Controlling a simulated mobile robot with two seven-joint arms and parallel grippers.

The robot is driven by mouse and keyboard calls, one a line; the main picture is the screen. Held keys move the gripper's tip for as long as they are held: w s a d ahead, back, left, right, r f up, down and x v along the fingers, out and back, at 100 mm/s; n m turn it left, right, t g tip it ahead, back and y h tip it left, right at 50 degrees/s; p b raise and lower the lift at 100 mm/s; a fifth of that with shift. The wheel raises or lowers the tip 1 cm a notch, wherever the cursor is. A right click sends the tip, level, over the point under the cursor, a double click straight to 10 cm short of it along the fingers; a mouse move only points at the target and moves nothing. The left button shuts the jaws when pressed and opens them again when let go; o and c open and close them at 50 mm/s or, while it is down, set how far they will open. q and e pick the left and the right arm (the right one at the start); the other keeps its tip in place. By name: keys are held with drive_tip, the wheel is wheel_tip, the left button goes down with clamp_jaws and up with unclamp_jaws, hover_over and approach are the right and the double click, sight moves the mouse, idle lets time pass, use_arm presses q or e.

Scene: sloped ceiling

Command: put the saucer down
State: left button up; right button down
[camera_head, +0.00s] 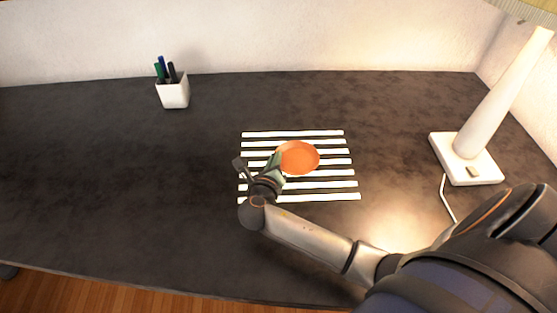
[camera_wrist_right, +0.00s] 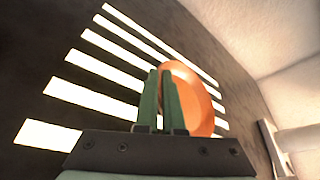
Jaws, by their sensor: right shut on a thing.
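The orange saucer (camera_head: 299,157) is over the white-striped mat (camera_head: 310,197) in the head view. My right gripper (camera_head: 279,163) is shut on the saucer's left edge. In the right wrist view the green fingers (camera_wrist_right: 160,100) pinch the rim of the saucer (camera_wrist_right: 190,98), with the mat's white stripes (camera_wrist_right: 90,95) behind. I cannot tell whether the saucer touches the mat or is slightly above it. My left gripper is not in view.
A white pen cup (camera_head: 174,93) with several pens stands at the back left. A white lamp (camera_head: 467,172) with a cord stands at the right. The dark desk (camera_head: 110,170) is clear on the left. Pale walls rise behind and at the right.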

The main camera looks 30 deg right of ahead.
drive_tip(key=shift+r, duration=0.1)
drive_tip(key=c, duration=1.5)
unclamp_jaws()
drive_tip(key=shift+f, duration=0.2)
drive_tip(key=shift+o, duration=0.9)
drive_tip(key=shift+r, duration=0.2)
drive_tip(key=p+v, duration=0.1)
drive_tip(key=v, duration=1.1)
drive_tip(key=shift+a+f+p, duration=0.1)
drive_tip(key=shift+a+p, duration=0.05)
drive_tip(key=shift+p, duration=0.25)
